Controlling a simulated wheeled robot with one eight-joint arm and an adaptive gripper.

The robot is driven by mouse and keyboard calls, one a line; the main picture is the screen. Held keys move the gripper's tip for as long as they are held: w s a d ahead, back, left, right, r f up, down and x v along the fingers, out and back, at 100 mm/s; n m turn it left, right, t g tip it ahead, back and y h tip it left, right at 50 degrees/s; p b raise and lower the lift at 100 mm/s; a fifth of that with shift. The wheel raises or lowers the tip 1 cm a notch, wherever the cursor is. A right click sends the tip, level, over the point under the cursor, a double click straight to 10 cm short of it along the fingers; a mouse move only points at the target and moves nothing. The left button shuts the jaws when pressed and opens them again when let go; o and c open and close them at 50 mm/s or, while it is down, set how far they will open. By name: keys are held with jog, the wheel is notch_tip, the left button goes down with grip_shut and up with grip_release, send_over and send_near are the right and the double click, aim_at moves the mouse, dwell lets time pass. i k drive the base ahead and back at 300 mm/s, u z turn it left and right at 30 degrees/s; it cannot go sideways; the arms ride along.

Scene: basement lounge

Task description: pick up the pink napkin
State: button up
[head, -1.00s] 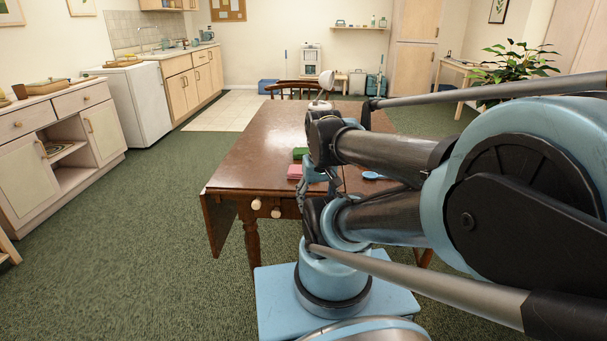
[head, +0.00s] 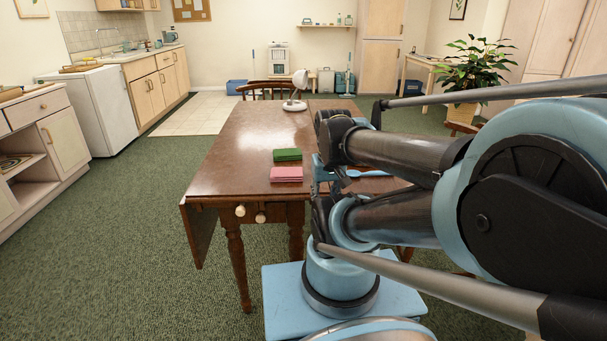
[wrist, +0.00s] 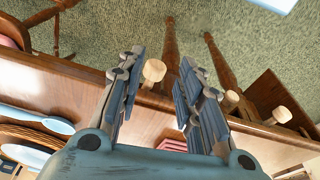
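The pink napkin (head: 286,174) lies folded on the brown wooden table (head: 240,150), near its front edge. It shows just left of my arm in the head view. In the wrist view a small part of the pink napkin (wrist: 172,145) shows between my finger bases; the rest is hidden by my gripper. My gripper (wrist: 165,62) is open and empty, its two fingers apart and reaching past the table's edge in that view. In the head view my gripper is mostly hidden among my arm links, just right of the napkin.
A folded green napkin (head: 287,154) lies just behind the pink one. A blue utensil (head: 368,173) lies to the right, partly behind my arm. A white lamp (head: 297,95) stands at the table's far end. Drawer knobs (head: 240,211) stick out in front. Green carpet at left is clear.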

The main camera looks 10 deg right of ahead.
aim_at(278, 175)
jog(key=z, duration=1.5)
jog(key=k, duration=0.8)
jog(key=u, duration=0.25)
